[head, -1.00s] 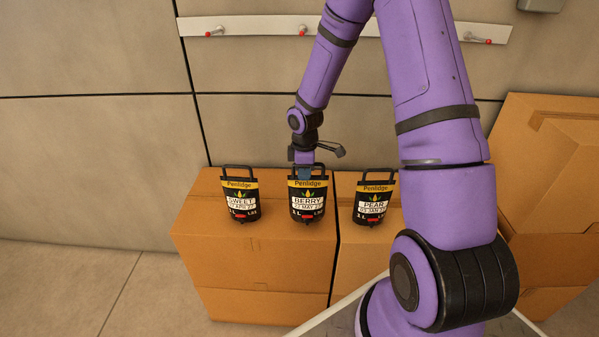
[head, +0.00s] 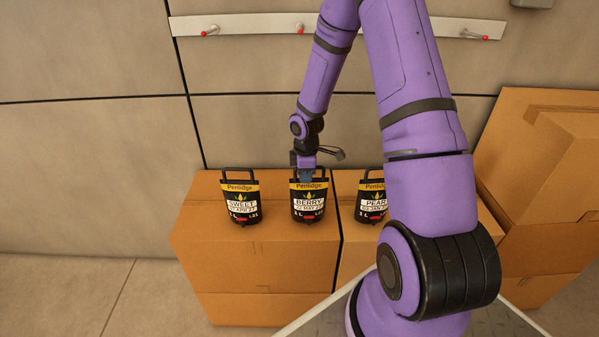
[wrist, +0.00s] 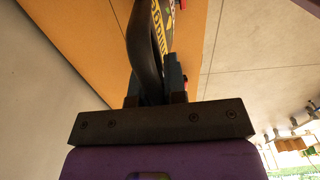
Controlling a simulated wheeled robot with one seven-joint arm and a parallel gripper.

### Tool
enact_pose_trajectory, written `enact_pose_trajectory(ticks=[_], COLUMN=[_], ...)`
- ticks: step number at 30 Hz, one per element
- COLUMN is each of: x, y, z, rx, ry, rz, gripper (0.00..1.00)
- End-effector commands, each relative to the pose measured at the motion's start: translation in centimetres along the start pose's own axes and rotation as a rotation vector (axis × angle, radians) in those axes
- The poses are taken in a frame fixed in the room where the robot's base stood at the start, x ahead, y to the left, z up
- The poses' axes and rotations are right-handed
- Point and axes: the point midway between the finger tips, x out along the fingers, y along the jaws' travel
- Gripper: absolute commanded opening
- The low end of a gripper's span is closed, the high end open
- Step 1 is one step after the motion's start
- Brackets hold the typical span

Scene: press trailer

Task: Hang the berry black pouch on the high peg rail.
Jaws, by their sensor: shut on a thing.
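The berry black pouch (head: 309,202) stands upright at the top of the cardboard boxes, between two like pouches, with its BERRY label facing me. My gripper (head: 306,176) is at its top from above, shut on its handle. In the wrist view the black handle (wrist: 146,50) runs between the fingers (wrist: 155,90), and part of the pouch's yellow lettering (wrist: 160,22) shows beyond. The high peg rail (head: 255,26) is a white strip on the wall above, with red-tipped pegs (head: 300,28). My arm hides part of the rail.
The sweet pouch (head: 240,203) stands to the left and the pear pouch (head: 372,203) to the right, partly hidden by my arm. Cardboard boxes (head: 255,265) bear the pouches. Taller boxes (head: 540,150) stand at the right. The wall left of the boxes is bare.

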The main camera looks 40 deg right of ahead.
Motion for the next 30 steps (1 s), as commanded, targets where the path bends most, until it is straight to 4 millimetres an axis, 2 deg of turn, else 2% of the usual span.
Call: enact_pose_trajectory(ticks=[11, 12, 15, 25, 30], x=[0.2, 0.3, 0.3, 0.3, -1.5], y=[0.1, 0.0, 0.0, 0.0, 0.1], z=[0.0, 0.1, 0.1, 0.1, 0.1], rx=[0.000, 0.000, 0.000, 0.001, 0.003], ry=[0.000, 0.000, 0.000, -0.001, 0.000], rz=[0.002, 0.001, 0.001, 0.001, 0.004], gripper=[0.00, 0.14, 0.37, 0.38, 0.38])
